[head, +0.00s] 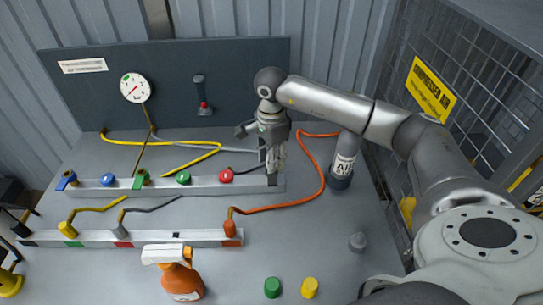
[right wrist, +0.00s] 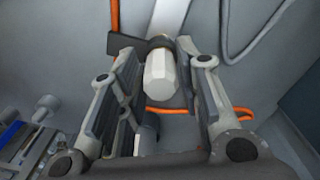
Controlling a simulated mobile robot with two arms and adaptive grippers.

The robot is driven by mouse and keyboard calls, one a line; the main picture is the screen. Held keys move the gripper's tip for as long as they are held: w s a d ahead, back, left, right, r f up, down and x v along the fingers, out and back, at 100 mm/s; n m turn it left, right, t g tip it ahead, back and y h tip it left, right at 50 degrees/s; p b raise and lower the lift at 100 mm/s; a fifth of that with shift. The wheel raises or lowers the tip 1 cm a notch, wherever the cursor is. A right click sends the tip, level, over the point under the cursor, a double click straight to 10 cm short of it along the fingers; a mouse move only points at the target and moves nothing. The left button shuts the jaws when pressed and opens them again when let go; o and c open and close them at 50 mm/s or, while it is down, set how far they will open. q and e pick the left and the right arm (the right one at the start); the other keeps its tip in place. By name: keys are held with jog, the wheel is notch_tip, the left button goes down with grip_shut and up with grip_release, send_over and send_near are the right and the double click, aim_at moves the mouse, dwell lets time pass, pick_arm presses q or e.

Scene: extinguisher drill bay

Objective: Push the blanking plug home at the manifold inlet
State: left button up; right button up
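The manifold (head: 205,187), a pale bar with coloured knobs, lies across the bench. My right gripper (head: 273,165) reaches down at the manifold's right end. In the right wrist view its fingers (right wrist: 158,45) stand apart, with their dark tips at either side of a pale hex-shaped piece with a dark collar. This piece looks like the blanking plug (right wrist: 160,75). The tips appear closed on it. The fingers hide the inlet in the head view, and I cannot tell how deep the plug sits. My left gripper is not in view.
An orange hose (head: 322,172) loops right of the gripper. An AIR bottle (head: 344,163) stands close by. A lower rail (head: 150,239), a spray bottle (head: 181,280), a green cap (head: 272,287) and a yellow cap (head: 309,288) are nearer. A mesh cage (head: 480,110) bounds the right side.

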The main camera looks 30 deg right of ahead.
jog(key=shift+o, duration=0.9)
jog(key=shift+r, duration=0.15)
notch_tip(320, 180, up, 12)
